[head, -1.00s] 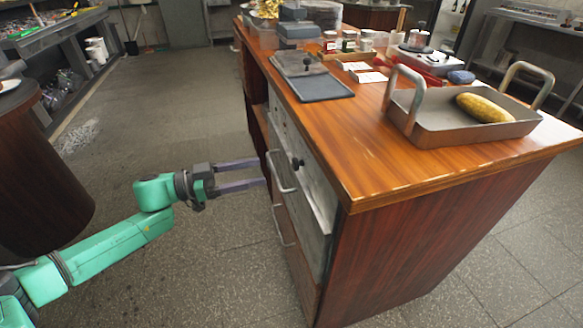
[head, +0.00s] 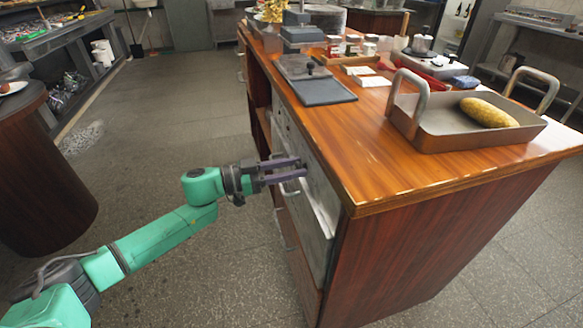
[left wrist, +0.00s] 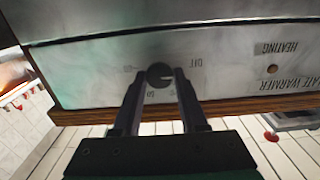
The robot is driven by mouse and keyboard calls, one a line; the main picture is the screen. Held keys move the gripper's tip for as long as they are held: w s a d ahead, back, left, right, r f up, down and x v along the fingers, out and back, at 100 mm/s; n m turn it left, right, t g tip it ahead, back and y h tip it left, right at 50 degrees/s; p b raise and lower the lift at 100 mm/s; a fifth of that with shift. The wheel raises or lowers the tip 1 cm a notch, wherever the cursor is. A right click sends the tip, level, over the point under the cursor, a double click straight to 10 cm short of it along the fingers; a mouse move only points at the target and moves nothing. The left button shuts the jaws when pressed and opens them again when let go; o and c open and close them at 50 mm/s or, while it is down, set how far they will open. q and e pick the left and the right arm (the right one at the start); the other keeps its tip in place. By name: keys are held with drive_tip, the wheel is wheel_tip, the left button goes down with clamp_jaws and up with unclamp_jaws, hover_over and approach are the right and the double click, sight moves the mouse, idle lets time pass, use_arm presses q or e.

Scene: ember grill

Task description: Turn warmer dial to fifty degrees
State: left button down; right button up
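The warmer dial (left wrist: 159,75) is a small round dark knob on the grey metal plate warmer panel (left wrist: 90,85), whose lettering appears upside down in the left wrist view. OFF is printed to the dial's upper right and what looks like 50 below it. My left gripper (left wrist: 158,82) is open, one finger on each side of the dial; I cannot tell if they touch it. In the head view the left gripper (head: 303,167) is at the warmer front (head: 318,195), and its fingers mostly hide the dial. My right gripper is in neither view.
The wooden counter (head: 365,155) overhangs the warmer front. On it stand a metal pan (head: 440,135) with a yellow loaf-like item, a dark tray (head: 322,92) and several jars. Handles sit below the fingers. The floor (head: 180,125) left of the counter is clear.

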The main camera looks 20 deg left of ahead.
use_arm(q)
drive_tip(key=shift+m, duration=0.3)
drive_tip(key=m, duration=0.2)
drive_tip(key=shift+m, duration=1.3)
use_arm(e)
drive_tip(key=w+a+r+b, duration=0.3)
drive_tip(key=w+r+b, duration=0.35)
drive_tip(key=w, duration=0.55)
use_arm(q)
drive_tip(key=shift+s+d+f+m+b, duration=0.1)
drive_tip(key=shift+m+b, duration=0.8)
drive_tip(key=shift+m, duration=2.25)
drive_tip(key=shift+a+f+m+b, duration=0.15)
drive_tip(key=shift+m+b, duration=0.75)
drive_tip(key=shift+m, duration=2.2)
drive_tip(key=shift+s+d+f+m+b, duration=0.15)
drive_tip(key=shift+m+b, duration=0.75)
drive_tip(key=shift+m, duration=2.25)
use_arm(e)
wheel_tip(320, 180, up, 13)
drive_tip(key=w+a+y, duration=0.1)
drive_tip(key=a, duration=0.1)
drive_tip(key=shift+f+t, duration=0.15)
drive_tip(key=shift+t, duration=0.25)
use_arm(q)
drive_tip(key=shift+w, duration=0.1)
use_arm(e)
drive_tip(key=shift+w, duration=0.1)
